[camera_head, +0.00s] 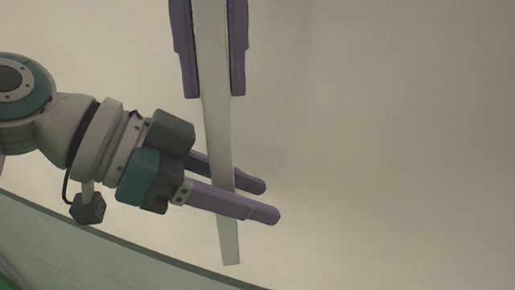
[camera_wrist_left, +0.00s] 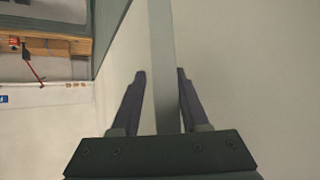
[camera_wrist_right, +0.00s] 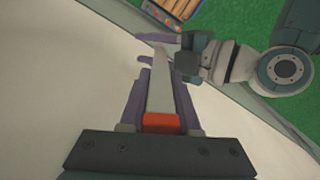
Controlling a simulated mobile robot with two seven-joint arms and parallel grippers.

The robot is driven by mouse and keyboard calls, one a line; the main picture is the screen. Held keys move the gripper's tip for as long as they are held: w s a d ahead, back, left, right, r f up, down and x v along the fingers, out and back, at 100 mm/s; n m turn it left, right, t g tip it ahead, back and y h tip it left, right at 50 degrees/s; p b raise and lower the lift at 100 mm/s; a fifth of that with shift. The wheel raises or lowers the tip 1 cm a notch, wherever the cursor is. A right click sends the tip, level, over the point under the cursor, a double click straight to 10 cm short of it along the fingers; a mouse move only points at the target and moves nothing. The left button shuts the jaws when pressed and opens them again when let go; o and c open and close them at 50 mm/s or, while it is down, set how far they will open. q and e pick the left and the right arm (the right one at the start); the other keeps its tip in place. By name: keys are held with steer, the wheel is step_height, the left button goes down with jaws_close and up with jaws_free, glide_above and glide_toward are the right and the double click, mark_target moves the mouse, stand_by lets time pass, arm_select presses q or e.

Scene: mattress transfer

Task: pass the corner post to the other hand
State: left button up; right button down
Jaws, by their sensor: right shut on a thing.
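The corner post (camera_head: 223,160) is a long pale bar hanging lengthwise in the head view, its lower end free. My right gripper (camera_head: 213,95) comes in from the top and is shut on it. In the right wrist view the post (camera_wrist_right: 162,85) runs away from the palm, with a red end near the palm. My left gripper (camera_head: 265,201) reaches across the post's lower part, one finger on each side. In the left wrist view the post (camera_wrist_left: 163,60) passes between the left fingers, with narrow gaps, so that gripper is open around it.
A pale, wide surface (camera_head: 390,150) fills the background and looks clear. In the left wrist view a wooden structure (camera_wrist_left: 60,47) with a red item (camera_wrist_left: 33,68) is at the upper left. Green floor (camera_wrist_right: 232,20) shows beyond the edge in the right wrist view.

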arm_select(q)
jaws_close()
arm_select(e)
steer(key=c, duration=0.5)
jaws_free()
steer(key=shift+c, duration=0.2)
